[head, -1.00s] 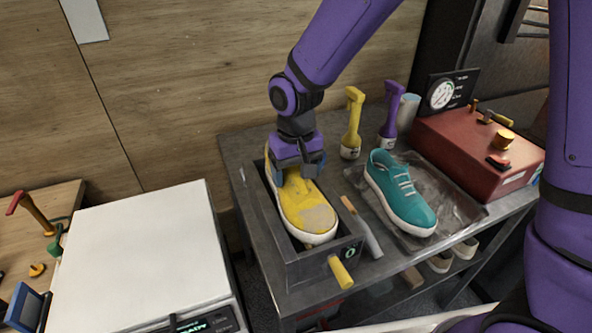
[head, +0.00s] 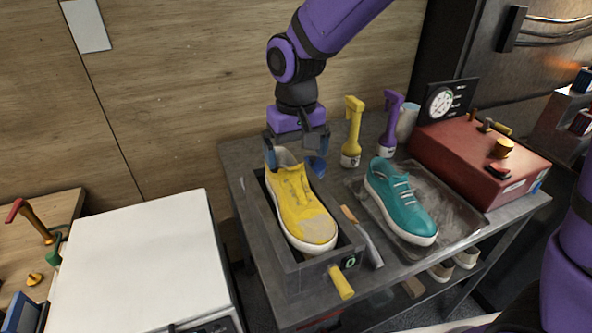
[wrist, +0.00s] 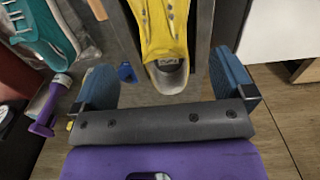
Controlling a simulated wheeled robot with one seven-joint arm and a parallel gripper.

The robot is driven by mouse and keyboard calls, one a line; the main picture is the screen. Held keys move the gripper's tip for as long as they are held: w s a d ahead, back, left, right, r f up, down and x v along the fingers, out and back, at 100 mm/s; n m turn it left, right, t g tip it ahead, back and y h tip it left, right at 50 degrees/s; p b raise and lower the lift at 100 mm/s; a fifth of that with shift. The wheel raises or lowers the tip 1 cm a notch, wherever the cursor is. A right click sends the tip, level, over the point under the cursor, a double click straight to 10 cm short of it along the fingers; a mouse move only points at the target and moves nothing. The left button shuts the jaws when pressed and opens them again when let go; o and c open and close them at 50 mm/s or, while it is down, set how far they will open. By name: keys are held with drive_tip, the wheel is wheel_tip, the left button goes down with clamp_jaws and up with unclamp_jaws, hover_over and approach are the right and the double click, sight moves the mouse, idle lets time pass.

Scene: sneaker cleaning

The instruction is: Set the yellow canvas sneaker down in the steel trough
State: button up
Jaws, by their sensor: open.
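The yellow canvas sneaker (head: 297,205) lies lengthwise in the steel trough (head: 341,252), its toe towards the front end with the yellow handle. Its toe shows a pale, dirty patch. In the wrist view, the sneaker (wrist: 160,28) sits with its heel opening towards my gripper. My gripper (head: 296,160) is open above and behind the heel, at the trough's back end. In the wrist view, the blue pads of my gripper (wrist: 166,86) stand wide apart with nothing between them but the heel area just beyond.
A teal sneaker (head: 400,203) lies on a tray (head: 462,222) to the right. Yellow (head: 352,135) and purple (head: 390,125) bottles stand behind, near a red box (head: 480,160) with a gauge. A white-topped box (head: 135,255) stands left. A brush-like tool (head: 362,238) lies beside the trough.

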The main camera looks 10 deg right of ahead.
sight(298, 179)
drive_tip(key=shift+r, duration=2.25)
drive_tip(key=s+d+r+m+t, duration=0.1)
drive_tip(key=s+d+r, duration=0.25)
drive_tip(key=d, duration=0.35)
drive_tip(key=s+d+r+m+t, duration=0.1)
drive_tip(key=s+d+r+t, duration=0.15)
drive_tip(key=d+r, duration=0.35)
drive_tip(key=s+d+m+t, duration=0.1)
drive_tip(key=s+d+t, duration=0.1)
drive_tip(key=s+d, duration=0.9)
drive_tip(key=shift+s+d+r, duration=0.3)
drive_tip(key=shift+s+r, duration=0.1)
drive_tip(key=shift+s, duration=0.4)
